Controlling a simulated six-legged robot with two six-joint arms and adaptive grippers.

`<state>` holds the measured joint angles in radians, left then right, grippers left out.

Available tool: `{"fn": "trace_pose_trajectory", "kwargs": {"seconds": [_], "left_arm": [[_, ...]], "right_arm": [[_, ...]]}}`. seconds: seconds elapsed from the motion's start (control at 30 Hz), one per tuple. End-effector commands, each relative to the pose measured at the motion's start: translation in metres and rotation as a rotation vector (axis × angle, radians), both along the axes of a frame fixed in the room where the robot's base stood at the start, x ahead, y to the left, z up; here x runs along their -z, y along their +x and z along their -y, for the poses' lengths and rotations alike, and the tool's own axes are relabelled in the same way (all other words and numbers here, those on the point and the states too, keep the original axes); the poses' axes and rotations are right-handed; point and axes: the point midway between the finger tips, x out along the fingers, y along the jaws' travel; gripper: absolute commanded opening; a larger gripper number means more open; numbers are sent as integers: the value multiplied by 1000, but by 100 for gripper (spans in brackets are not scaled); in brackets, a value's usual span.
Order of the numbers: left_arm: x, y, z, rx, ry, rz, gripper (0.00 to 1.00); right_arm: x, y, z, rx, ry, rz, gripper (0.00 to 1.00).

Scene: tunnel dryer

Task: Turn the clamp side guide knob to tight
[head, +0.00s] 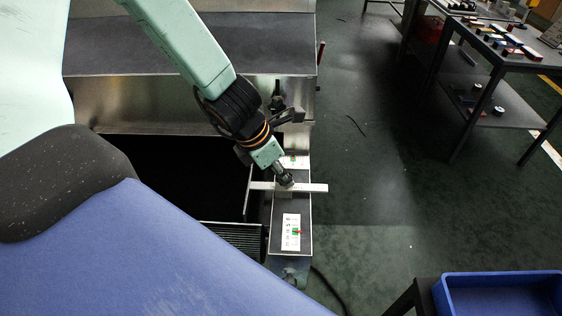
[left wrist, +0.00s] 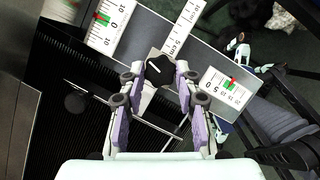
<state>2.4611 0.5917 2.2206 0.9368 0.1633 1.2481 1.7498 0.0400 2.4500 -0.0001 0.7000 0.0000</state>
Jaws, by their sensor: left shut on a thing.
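The clamp side guide knob (left wrist: 160,70) is a small black lobed knob with a white line on its top. It sits by a white ruler bar (left wrist: 184,30) that crosses the dark guide rail. My left gripper (left wrist: 160,76) is shut on the knob, with one finger on each side of it. In the head view my left gripper (head: 284,180) reaches down onto the rail at the ruler bar (head: 316,188), and it mostly hides the knob there. My right gripper is not in view.
Scale plates with red and green marks lie on the rail, one nearer (head: 291,232) and one beyond the bar (head: 295,162). A dark opening with a slatted belt (head: 235,236) lies left. A blue bin (head: 500,294) and a workbench (head: 490,45) stand right, with open floor between.

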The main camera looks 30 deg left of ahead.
Motion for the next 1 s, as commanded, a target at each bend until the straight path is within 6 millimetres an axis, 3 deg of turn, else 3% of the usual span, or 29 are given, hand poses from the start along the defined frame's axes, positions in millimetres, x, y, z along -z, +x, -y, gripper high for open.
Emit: {"fn": "trace_pose_trajectory", "kwargs": {"seconds": [0.03, 0.2, 1.0], "left_arm": [[-5, -2, -1, 37, 0, -7, 1], [-3, -1, -2, 143, 1, -5, 1], [-1, 1, -3, 369, 2, -3, 1]], "right_arm": [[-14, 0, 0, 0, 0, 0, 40], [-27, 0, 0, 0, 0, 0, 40], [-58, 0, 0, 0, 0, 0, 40]]}}
